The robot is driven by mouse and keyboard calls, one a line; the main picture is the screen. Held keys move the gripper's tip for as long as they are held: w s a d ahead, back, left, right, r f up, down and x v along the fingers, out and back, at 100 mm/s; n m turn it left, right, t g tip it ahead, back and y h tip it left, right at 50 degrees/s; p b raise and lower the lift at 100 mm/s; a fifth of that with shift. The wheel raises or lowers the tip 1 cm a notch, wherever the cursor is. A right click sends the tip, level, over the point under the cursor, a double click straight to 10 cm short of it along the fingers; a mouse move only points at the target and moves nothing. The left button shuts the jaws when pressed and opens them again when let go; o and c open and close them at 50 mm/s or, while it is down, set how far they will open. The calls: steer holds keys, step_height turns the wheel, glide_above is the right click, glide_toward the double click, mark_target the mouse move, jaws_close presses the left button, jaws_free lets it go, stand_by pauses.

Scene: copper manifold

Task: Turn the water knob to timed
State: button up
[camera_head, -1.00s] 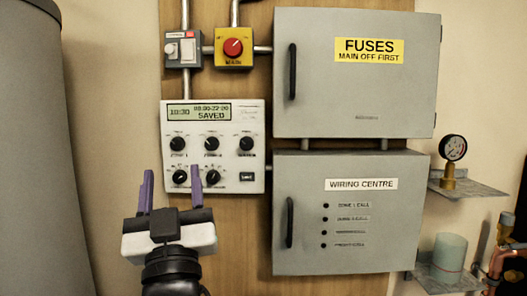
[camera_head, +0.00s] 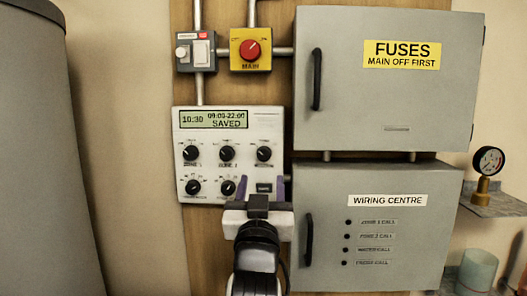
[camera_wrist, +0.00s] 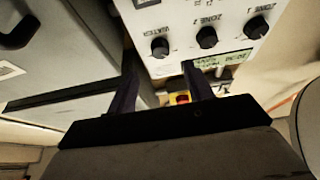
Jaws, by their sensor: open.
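The white controller (camera_head: 228,118) hangs on the wooden board. Its water knob (camera_head: 264,154) is the black right-hand knob of the upper row; its pointer and position labels are too small to read. The water knob also shows in the wrist view (camera_wrist: 160,46), where the panel appears upside down. My gripper (camera_head: 260,186) is open and empty, its purple fingers apart, in front of the panel's lower right part, below the water knob in the head view. In the wrist view my gripper (camera_wrist: 160,70) has the knob roughly between and beyond its fingertips, not touching.
Zone 1 knob (camera_head: 191,152) and zone 2 knob (camera_head: 227,153) sit left of the water knob. Two lower knobs and a dark button (camera_head: 265,188) lie beneath. The fuses box (camera_head: 350,110) and wiring centre box (camera_head: 390,240) stand close on the right. A red main switch (camera_head: 251,49) is above.

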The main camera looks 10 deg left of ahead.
mark_target(262, 158)
steer(key=p+x, duration=0.2)
steer(key=x, duration=0.6)
steer(key=shift+c, duration=0.2)
steer(key=shift+s, duration=0.1)
steer(key=c, duration=0.9)
steer(key=shift+m, duration=0.3)
steer(key=m+h, duration=0.1)
steer(key=m, duration=0.1)
steer(key=m+h+b, duration=0.1)
steer(key=m, duration=0.1)
steer(key=m+h+b, duration=0.1)
steer(key=m, duration=0.2)
steer(key=shift+a+f+h, duration=0.1)
steer(key=shift+a+h, duration=0.2)
steer(key=shift+h, duration=0.1)
steer(key=shift+a+m+g+h+b, duration=0.1)
steer(key=shift+m+g+h+b, duration=0.15)
steer(key=shift+m+h, duration=0.65)
steer(key=shift+m+g+h+b, duration=0.15)
steer(key=shift+m+h+b, duration=0.1)
steer(key=shift+m, duration=1.25)
steer(key=shift+r, duration=0.2)
